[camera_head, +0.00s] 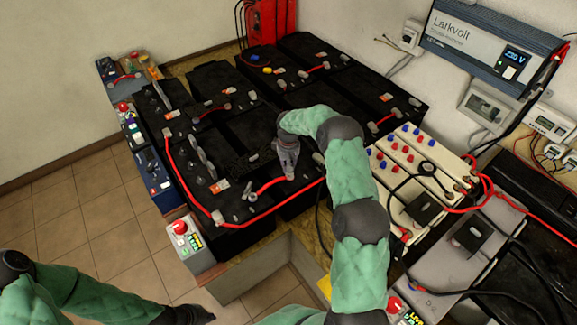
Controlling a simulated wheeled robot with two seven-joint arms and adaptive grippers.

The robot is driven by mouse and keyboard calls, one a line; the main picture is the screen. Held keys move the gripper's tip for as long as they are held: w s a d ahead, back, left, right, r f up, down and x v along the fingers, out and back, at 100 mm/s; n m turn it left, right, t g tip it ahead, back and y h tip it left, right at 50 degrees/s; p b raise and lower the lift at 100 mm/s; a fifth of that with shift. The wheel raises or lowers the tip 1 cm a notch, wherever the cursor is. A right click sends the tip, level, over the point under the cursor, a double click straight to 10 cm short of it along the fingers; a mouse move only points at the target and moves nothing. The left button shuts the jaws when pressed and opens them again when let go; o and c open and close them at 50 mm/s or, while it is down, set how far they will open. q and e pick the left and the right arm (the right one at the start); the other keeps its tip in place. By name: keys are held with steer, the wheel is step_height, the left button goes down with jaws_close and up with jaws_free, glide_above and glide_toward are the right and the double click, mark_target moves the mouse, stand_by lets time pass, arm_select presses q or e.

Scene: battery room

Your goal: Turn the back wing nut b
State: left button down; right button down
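The terminal and any wing nut under the fingertips are hidden. Other grey terminal fittings (218,216) show on the batteries to the left. I cannot tell which fitting is the back wing nut b.
White battery cells with red and blue caps (408,150) stand right of my forearm, with loose black and red cables. A Larkvolt inverter (490,40) hangs on the wall. A box with a red button (181,228) sits at the front left. Tiled floor (90,220) is clear at left.

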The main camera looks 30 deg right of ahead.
steer(key=shift+w+r, duration=0.1)
steer(key=c, duration=1.1)
jaws_free()
steer(key=shift+c, duration=0.2)
step_height(320, 180, up, 12)
